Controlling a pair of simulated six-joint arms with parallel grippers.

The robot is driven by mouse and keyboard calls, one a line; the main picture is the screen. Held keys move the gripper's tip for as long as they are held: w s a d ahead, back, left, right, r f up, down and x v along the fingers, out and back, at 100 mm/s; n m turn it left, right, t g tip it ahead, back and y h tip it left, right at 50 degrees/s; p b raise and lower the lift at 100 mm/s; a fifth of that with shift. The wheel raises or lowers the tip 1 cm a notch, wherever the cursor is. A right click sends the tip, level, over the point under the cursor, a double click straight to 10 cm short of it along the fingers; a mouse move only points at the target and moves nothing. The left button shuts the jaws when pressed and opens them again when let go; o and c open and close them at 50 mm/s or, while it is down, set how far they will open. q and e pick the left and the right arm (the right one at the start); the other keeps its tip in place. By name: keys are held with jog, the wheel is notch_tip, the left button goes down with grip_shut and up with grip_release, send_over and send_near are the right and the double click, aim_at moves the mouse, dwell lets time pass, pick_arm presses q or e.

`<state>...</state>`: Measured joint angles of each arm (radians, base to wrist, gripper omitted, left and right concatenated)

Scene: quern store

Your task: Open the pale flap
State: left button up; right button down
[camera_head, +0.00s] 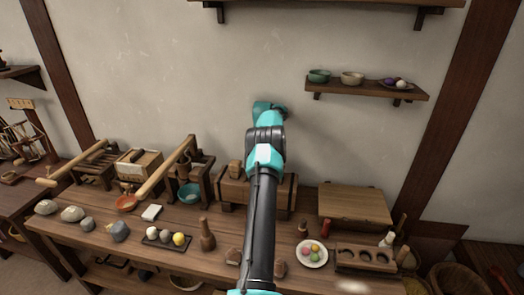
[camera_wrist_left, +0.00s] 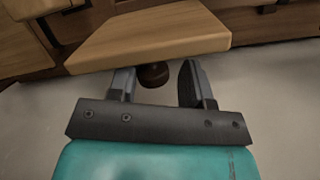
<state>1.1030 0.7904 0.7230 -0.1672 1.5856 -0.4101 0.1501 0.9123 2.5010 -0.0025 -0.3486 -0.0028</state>
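In the left wrist view a pale wooden board (camera_wrist_left: 150,38), which looks like the pale flap, spans the upper middle with its edge facing me. A dark round knob (camera_wrist_left: 153,74) shows just below that edge. My left gripper (camera_wrist_left: 155,72) is open, its two fingers apart on either side of the knob, with a gap visible at each side. Whether the fingers are level with the knob I cannot tell. In the head view a pale-topped wooden box (camera_head: 355,206) stands at the bench's right; I cannot tell if its top is the flap. No gripper shows there, and my right gripper is unseen.
An arm of mine hides the bench's middle and part of a wooden chest (camera_head: 286,192). Nearby are a plate of coloured balls (camera_head: 312,254), a holed wooden rack (camera_head: 366,259) and a brown bottle-shaped piece (camera_head: 207,236). A wall shelf (camera_head: 368,90) holds bowls.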

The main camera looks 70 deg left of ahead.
pick_arm(q)
jog(key=shift+o, duration=1.4)
jog(key=shift+s, duration=0.15)
jog(key=shift+r, duration=0.15)
jog(key=shift+w, duration=0.25)
jog(key=shift+r, duration=0.1)
jog(key=s+d+r, duration=0.2)
jog(key=d, duration=0.5)
jog(key=s+d+r, duration=0.2)
jog(key=d, duration=0.6)
jog(key=shift+s+d+r, duration=0.25)
jog(key=shift+r, duration=0.15)
